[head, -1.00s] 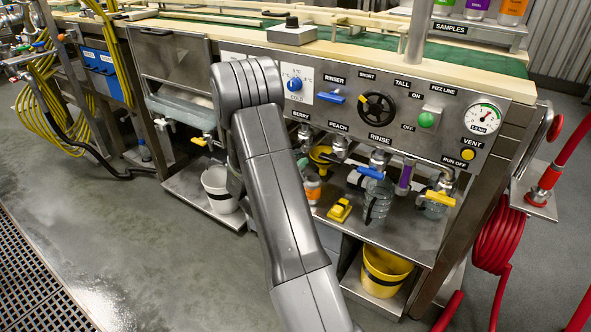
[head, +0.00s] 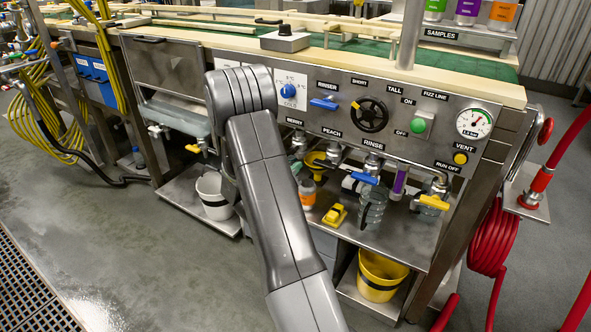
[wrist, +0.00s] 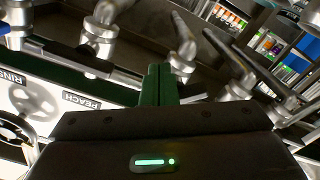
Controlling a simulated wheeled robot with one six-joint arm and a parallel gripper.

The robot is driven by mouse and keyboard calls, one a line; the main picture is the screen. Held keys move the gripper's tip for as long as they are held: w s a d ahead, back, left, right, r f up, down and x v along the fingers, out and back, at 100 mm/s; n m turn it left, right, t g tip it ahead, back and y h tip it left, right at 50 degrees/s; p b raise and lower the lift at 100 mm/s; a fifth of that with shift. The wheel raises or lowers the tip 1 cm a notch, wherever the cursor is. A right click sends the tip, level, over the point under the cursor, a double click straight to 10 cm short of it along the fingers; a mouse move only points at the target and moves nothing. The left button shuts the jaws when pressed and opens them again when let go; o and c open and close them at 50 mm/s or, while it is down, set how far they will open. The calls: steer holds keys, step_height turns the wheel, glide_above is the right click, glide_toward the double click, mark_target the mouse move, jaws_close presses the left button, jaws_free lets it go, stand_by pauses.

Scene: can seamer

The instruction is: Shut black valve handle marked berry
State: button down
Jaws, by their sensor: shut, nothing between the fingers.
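The BERRY label (head: 294,122) is on the steel panel in the head view. A silver valve body (head: 298,144) shows below it, partly behind my arm. I cannot clearly make out its handle there. In the wrist view, my gripper (wrist: 158,84) is shut and empty, its green fingers close together near the valve row. A silver valve with a long black handle (wrist: 250,62) is to the right of the fingers. Another silver valve (wrist: 182,48) is just beyond the fingertips. The BERRY label is not visible in the wrist view, so I cannot tell which valve is berry. My arm hides the gripper in the head view.
The PEACH label (wrist: 82,102) is left of the fingers. A blue-handled valve (head: 365,179) and a yellow-handled valve (head: 433,202) are further right. A white bucket (head: 214,197) and a yellow bucket (head: 380,275) stand low. Red hose coils hang at right.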

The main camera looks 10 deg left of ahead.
steer(key=shift+w+a+r, duration=0.1)
steer(key=shift+a+r, duration=0.1)
steer(key=shift+a, duration=0.05)
stand_by(0.3)
steer(key=shift+w+a+f, duration=0.1)
steer(key=shift+a+f, duration=0.15)
steer(key=shift+f, duration=0.05)
stand_by(0.6)
steer(key=shift+w+a+f, duration=0.15)
steer(key=shift+a+f, duration=0.1)
steer(key=shift+a, duration=0.25)
steer(key=shift+w+a+f, duration=0.15)
steer(key=shift+a+f, duration=0.1)
steer(key=shift+a, duration=0.2)
steer(key=shift+w+a+p, duration=0.1)
steer(key=shift+a+p, duration=0.05)
steer(key=shift+p, duration=0.15)
steer(key=shift+f, duration=0.15)
steer(key=v, duration=0.6)
steer(key=shift+f, duration=0.25)
